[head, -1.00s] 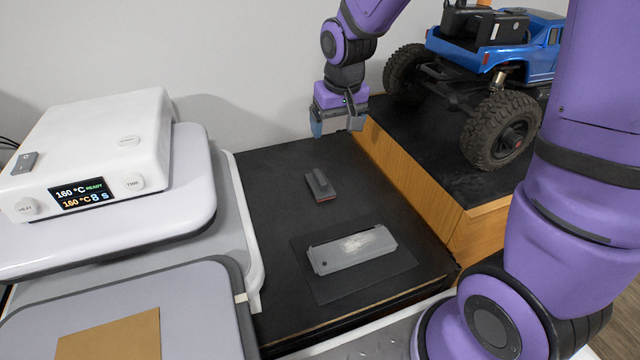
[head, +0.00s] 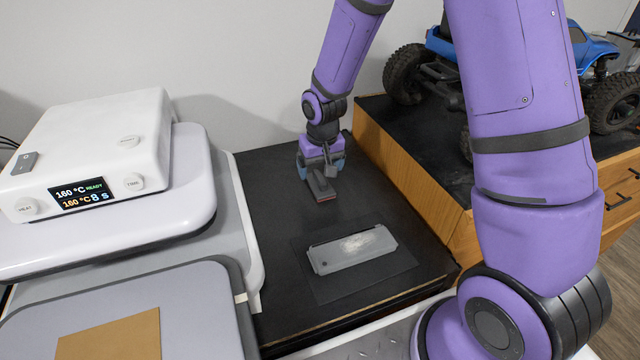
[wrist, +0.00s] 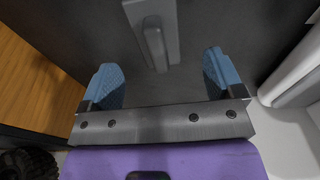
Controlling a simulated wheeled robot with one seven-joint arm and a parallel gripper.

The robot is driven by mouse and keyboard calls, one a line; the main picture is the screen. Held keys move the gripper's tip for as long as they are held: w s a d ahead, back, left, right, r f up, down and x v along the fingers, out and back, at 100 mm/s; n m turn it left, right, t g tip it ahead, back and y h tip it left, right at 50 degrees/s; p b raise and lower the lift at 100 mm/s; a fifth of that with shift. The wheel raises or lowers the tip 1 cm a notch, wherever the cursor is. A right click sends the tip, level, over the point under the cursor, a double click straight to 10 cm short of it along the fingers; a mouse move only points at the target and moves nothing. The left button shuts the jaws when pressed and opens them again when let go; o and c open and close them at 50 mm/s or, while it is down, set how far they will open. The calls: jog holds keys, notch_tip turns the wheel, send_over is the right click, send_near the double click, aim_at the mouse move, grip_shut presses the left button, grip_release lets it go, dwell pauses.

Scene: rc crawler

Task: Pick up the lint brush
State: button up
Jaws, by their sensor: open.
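The lint brush (head: 321,187) is a small dark grey block with a raised handle and a thin red lower edge. It lies on the black bench top, beyond the grey panel. My gripper (head: 322,170) is over its far end in the head view and partly hides it. In the wrist view the lint brush (wrist: 153,32) shows at the top centre, its handle pointing down between the fingers. My gripper (wrist: 165,80) is open there, with one blue fingertip on each side of the handle's line. Nothing is held. I cannot tell whether a finger touches the brush.
A grey panel with a pale dusty patch (head: 353,249) lies on a dark mat nearer me. A white heat press (head: 95,150) stands at left. A wooden cabinet (head: 408,185) rises at right, with a blue crawler (head: 590,48) on top. Bare black bench surrounds the brush.

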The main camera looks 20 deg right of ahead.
aim_at(320, 176)
jog(key=shift+w+d+f, duration=0.1)
jog(key=shift+w+f, duration=0.1)
jog(key=shift+f, duration=0.65)
jog(key=shift+w+f, duration=0.15)
jog(key=shift+f, duration=0.7)
jog(key=shift+w+d+f, duration=0.1)
jog(key=shift+w+f, duration=0.1)
jog(key=shift+f, duration=0.65)
jog(key=c, duration=1.1)
jog(key=shift+r, duration=0.15)
